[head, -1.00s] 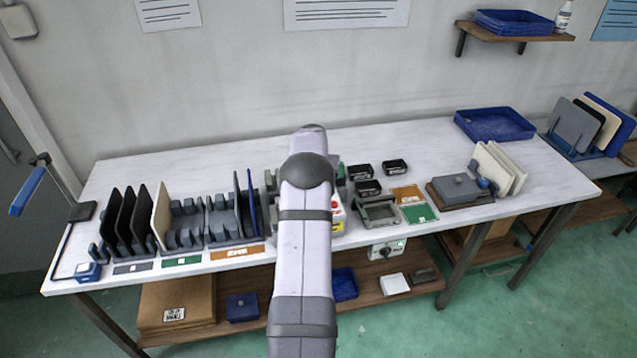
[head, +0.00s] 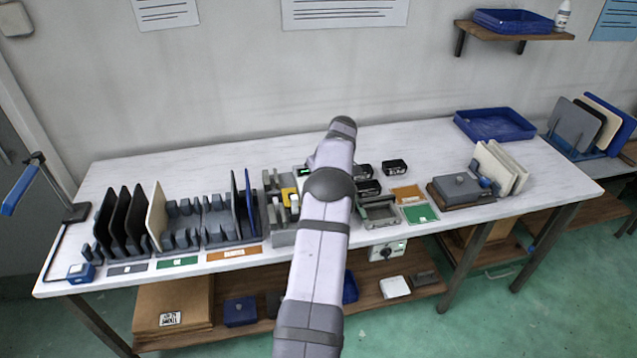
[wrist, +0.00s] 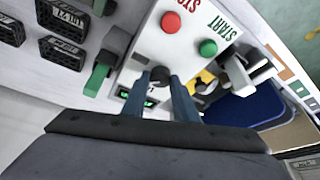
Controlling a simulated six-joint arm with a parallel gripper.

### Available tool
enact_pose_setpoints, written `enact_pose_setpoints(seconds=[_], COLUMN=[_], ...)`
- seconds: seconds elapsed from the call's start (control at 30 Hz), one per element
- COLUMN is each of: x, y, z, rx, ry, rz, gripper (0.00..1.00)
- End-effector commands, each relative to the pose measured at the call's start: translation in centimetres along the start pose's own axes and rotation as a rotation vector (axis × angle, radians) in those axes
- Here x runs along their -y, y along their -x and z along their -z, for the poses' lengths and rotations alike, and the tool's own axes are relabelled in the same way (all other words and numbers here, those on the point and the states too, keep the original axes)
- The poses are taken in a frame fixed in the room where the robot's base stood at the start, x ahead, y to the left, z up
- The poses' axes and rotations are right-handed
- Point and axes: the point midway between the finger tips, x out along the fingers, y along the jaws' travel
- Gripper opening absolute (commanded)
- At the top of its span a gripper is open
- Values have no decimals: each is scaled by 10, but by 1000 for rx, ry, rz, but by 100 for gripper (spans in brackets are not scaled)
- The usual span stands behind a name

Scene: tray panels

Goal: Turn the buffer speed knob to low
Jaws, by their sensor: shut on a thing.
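The dark round buffer speed knob (wrist: 160,74) sits on a pale control panel (wrist: 147,51) in the wrist view. My gripper (wrist: 160,82) has one finger on each side of the knob and is shut on it. The knob's pointer and low mark cannot be made out. A red STOP button (wrist: 171,22) and a green START button (wrist: 208,48) are on the same panel. A small green-lit display (wrist: 127,95) is close to the left finger. In the head view my arm hides the gripper and knob.
Black labelled boxes (wrist: 63,52) stand left of the panel in the wrist view. In the head view, slotted racks (head: 207,215) stand left of my arm, and a grey block (head: 460,187) is right.

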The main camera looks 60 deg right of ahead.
Motion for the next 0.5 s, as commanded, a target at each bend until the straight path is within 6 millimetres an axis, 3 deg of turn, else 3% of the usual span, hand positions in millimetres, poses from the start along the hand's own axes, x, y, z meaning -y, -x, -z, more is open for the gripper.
enact_pose_setpoints(seconds=[0.5], x=[-2], y=[2], z=[1], rx=[0], ry=[186], rz=[76], gripper=[4])
